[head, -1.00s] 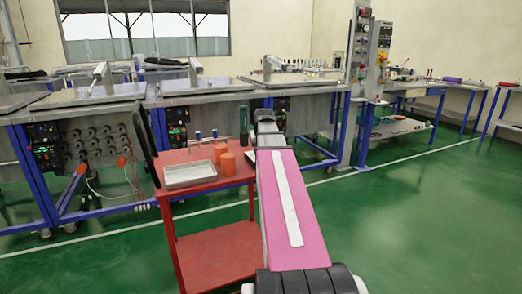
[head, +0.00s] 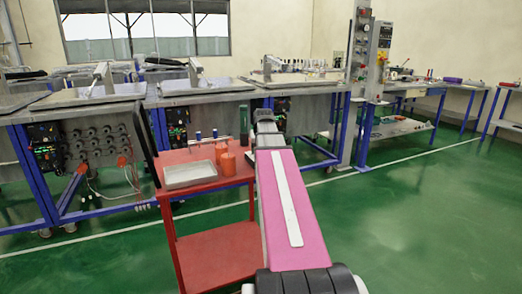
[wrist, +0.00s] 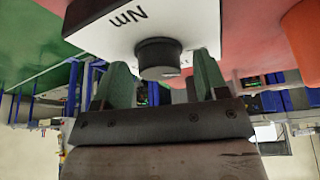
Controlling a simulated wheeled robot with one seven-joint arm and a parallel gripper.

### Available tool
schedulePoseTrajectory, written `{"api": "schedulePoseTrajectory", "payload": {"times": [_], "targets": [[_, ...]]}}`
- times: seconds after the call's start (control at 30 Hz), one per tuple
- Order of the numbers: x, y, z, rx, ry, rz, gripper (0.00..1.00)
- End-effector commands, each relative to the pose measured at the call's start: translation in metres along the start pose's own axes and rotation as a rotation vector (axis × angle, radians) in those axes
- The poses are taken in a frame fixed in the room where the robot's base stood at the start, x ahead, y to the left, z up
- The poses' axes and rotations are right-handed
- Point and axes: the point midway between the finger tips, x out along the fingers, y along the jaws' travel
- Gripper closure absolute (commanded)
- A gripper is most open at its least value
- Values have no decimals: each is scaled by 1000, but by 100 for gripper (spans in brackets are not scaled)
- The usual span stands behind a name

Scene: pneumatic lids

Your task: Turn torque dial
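The torque dial (wrist: 160,56) is a short black round knob on a white panel (wrist: 95,25) marked "Nm", in the upper middle of the wrist view. My gripper (wrist: 163,66) is open, with one green finger on each side of the dial. A gap shows between the dial and each finger in this view; neither clearly touches it. In the head view my arm covers the dial and its panel, and my fingers cannot be made out there.
Blue-framed workbenches (head: 207,92) stand behind. Green floor is open at the right.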

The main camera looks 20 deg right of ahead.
Motion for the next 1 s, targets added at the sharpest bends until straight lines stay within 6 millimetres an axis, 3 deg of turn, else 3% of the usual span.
{"api": "schedulePoseTrajectory", "payload": {"times": [0.23, 0.7, 1.0], "targets": [[-17, 0, 1, 0, 1, 0, 33], [-88, 0, 0, 0, 1, 0, 33], [-107, 0, 0, 0, 0, 0, 33]]}}
